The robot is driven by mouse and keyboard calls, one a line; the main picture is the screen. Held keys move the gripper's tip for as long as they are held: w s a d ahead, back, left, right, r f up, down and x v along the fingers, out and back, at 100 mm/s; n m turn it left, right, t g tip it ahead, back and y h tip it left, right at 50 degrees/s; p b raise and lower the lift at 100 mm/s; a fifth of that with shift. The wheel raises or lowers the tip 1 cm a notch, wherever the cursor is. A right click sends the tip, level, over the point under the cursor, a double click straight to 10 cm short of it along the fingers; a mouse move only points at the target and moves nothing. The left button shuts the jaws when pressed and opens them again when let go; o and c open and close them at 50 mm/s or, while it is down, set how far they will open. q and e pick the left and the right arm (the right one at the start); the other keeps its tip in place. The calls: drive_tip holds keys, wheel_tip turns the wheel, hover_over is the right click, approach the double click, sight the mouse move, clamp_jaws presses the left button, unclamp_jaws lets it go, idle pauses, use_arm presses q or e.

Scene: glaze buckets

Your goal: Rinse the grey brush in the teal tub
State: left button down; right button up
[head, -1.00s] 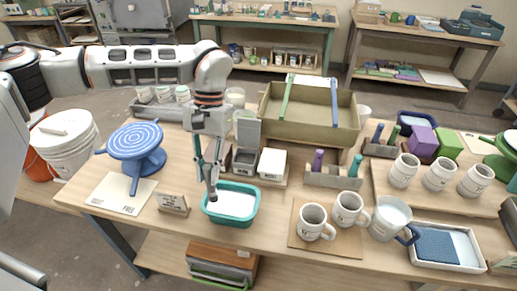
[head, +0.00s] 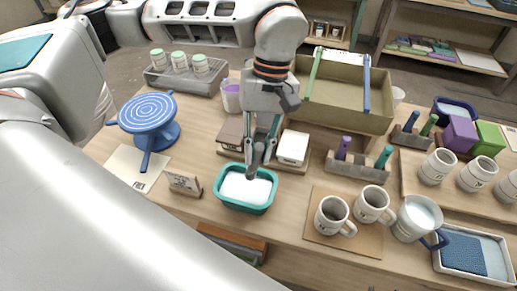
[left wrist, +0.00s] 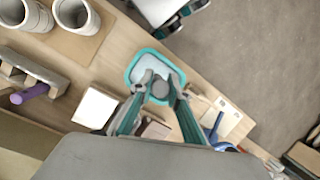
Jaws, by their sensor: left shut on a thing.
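My left gripper (head: 262,147) points down above the teal tub (head: 244,207) and is shut on the grey brush (head: 254,160). The brush hangs upright, its lower end over the white contents at the middle to right of the tub. I cannot tell how deep it reaches. In the left wrist view, the brush (left wrist: 160,89) is a grey disc between the fingertips (left wrist: 161,96), within the outline of the tub (left wrist: 130,74). My right gripper is not in view.
Mugs (head: 332,215) stand right of the tub on a board. A small sign (head: 184,184) and a blue banding wheel (head: 147,113) are to the left. A white-lidded box (head: 293,147) and a rack with tools (head: 358,168) stand behind. The table's front edge is close.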

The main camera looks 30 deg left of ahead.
sight(251, 173)
use_arm(q)
drive_tip(key=shift+a+f+b, duration=0.1)
drive_tip(key=shift+f+b, duration=0.2)
drive_tip(key=shift+f, duration=0.2)
drive_tip(key=shift+a+f+b, duration=0.2)
drive_tip(key=shift+f+b, duration=0.6)
drive_tip(key=shift+f, duration=0.25)
drive_tip(key=shift+a+f+b, duration=0.25)
drive_tip(key=shift+f+b, duration=0.35)
drive_tip(key=shift+f, duration=0.45)
drive_tip(key=shift+a+f+b, duration=0.25)
drive_tip(key=shift+f+b, duration=0.35)
drive_tip(key=shift+f, duration=0.6)
drive_tip(key=shift+a+f+b, duration=0.25)
drive_tip(key=shift+f+b, duration=0.35)
drive_tip(key=shift+f, duration=0.6)
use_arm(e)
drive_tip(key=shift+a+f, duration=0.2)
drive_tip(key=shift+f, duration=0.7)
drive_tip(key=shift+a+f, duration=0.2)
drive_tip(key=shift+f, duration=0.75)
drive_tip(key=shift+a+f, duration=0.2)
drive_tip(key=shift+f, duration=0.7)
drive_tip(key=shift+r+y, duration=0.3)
